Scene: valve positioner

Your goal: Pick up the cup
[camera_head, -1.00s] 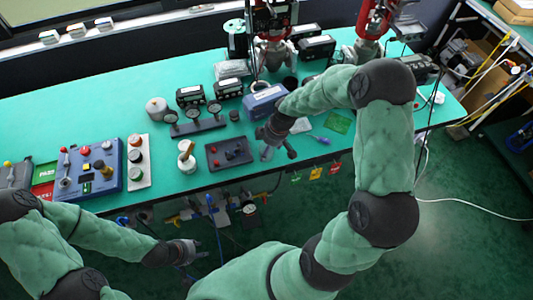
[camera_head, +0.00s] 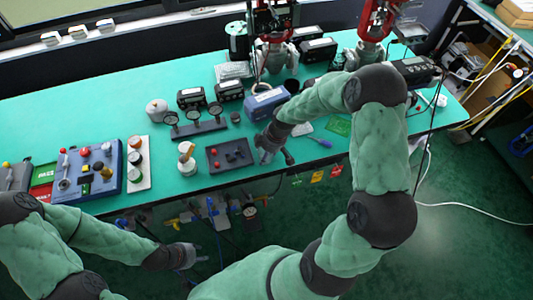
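A small white cup-like container (camera_head: 187,166) with a brown band and a pale top stands upright near the table's front edge, left of the dark control box. My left gripper (camera_head: 205,254) is below and in front of the table edge, empty, with its fingers apart. My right gripper (camera_head: 277,158) is at the table's front edge, right of the dark control box, pointing down. Its fingers look spread and nothing shows between them. It is well to the right of the white container and apart from it.
The dark control box (camera_head: 229,154) with red knobs lies between the white container and my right gripper. A gauge stand (camera_head: 197,127) is behind it. A white button strip (camera_head: 137,164) and a blue panel (camera_head: 88,170) are left. The green table (camera_head: 110,100) is clear at back left.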

